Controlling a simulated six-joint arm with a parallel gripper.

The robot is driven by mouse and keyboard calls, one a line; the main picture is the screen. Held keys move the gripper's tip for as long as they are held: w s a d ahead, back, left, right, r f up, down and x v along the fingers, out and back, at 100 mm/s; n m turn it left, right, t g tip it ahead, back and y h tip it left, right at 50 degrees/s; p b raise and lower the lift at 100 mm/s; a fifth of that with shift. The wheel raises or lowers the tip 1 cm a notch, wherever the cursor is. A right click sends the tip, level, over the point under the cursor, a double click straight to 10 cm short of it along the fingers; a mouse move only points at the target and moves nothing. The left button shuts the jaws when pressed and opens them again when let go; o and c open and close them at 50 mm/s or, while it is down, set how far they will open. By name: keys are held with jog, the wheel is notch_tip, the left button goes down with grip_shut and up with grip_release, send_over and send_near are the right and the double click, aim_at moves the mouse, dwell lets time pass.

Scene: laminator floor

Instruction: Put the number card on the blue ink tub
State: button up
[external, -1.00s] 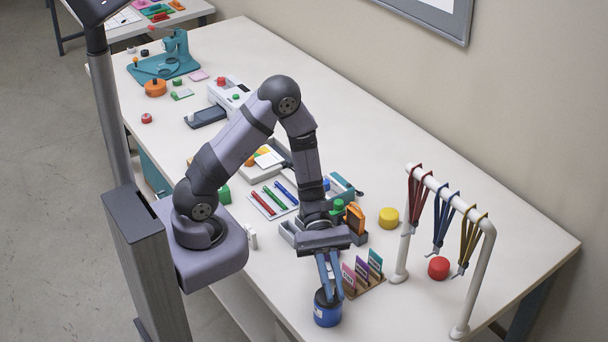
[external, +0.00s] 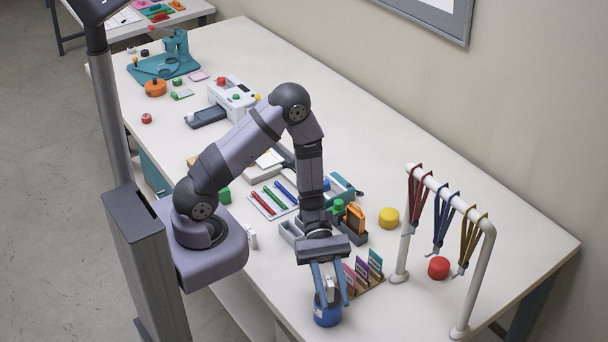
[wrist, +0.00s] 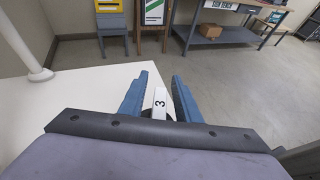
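The blue ink tub (external: 327,316) stands near the front edge of the table, below my gripper. The number card, a pale piece (external: 330,290), sits upright at the tub's top, between my fingers. In the wrist view the card (wrist: 159,104) shows a black 3. My gripper (external: 328,283) is open and points down around the card. In the wrist view the two blue fingers (wrist: 160,95) stand apart with a gap on each side of the card. The tub's top is mostly hidden by the card and fingers.
A wooden rack of coloured cards (external: 364,275) stands close to the right of the tub. A white rail (external: 452,205) with hanging lanyards and a red round piece (external: 438,268) are farther right. A grey tray holding an orange block (external: 355,222) is behind the gripper.

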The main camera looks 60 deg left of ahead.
jog(key=shift+r, duration=0.1)
jog(key=shift+r, duration=0.15)
jog(key=shift+w+a, duration=0.2)
jog(key=shift+a, duration=0.05)
jog(key=b+v, duration=0.3)
jog(key=v, duration=0.8)
jog(key=shift+a, duration=0.2)
jog(key=shift+r, duration=0.1)
jog(key=s+a+f+m+y, duration=0.3)
jog(key=s+a+m+y, duration=0.2)
jog(key=a+m+y, duration=0.15)
jog(key=w+a+m+t+y, duration=0.3)
jog(key=a+m+t+y, duration=0.2)
jog(key=a, duration=0.5)
jog(key=shift+w+m+y, duration=0.15)
jog(key=shift+m+y, duration=0.3)
jog(key=shift+m, duration=0.6)
